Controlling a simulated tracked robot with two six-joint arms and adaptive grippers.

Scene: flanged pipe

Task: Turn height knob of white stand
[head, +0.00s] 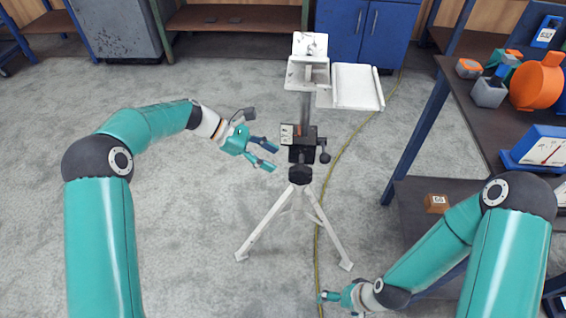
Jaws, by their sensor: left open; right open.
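The white stand (309,73) rises on a tripod in the middle of the head view, with its white legs (264,229) spread on the floor. A dark column carries a black block with a pale label. A dark knob (324,157) sticks out on the right side of this block. My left gripper (272,156) is open, just left of the black block and apart from it, with empty fingers pointing right. My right gripper (322,297) is open and low at the bottom of the view, below the tripod's right foot. Its fingers look small here.
A yellow cable (352,146) runs along the grey carpet. Blue cabinets (366,28) stand behind.

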